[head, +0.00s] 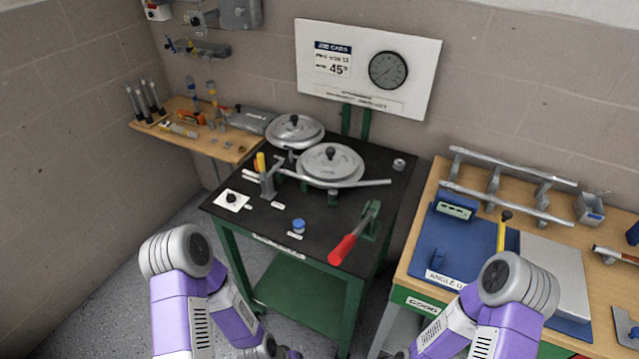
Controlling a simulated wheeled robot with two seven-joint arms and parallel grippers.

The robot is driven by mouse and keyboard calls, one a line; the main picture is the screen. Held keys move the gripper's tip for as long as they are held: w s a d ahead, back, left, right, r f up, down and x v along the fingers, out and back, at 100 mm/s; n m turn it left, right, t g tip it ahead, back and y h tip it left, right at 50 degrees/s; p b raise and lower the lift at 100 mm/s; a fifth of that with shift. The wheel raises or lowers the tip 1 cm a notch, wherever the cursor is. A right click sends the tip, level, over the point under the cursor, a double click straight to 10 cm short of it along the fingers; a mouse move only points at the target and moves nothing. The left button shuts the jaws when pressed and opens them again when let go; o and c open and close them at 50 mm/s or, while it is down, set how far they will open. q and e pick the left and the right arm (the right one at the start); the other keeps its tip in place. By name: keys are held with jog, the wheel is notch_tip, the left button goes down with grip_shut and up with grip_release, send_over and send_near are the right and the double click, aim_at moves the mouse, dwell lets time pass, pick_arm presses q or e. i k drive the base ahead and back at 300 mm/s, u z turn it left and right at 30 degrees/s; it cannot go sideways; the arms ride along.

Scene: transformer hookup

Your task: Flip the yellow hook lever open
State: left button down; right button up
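A yellow-handled lever (261,162) stands nearly upright on a grey bracket (267,184) at the left of the black-topped bench (330,240). It is beside the round grey bender discs, and a long metal bar (350,183) runs across in front of them. The exact hook shape at its base is too small to tell. My two purple arms come in at the bottom left and bottom right, low in front of the bench and well away from the lever. Both forearms run down to the bottom edge, and my grippers are not visible.
Two grey discs (331,163) (295,129) sit on the bench. A red-handled lever (350,240) sticks out at its front right. A blue knob (299,226) is near the front. A side table (420,270) at right carries a blue plate and another yellow lever (501,234).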

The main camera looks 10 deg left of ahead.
aim_at(261, 158)
jog(key=k, duration=0.5)
jog(key=u, duration=1.85)
jog(key=i, duration=2.1)
jog(key=z, duration=3.05)
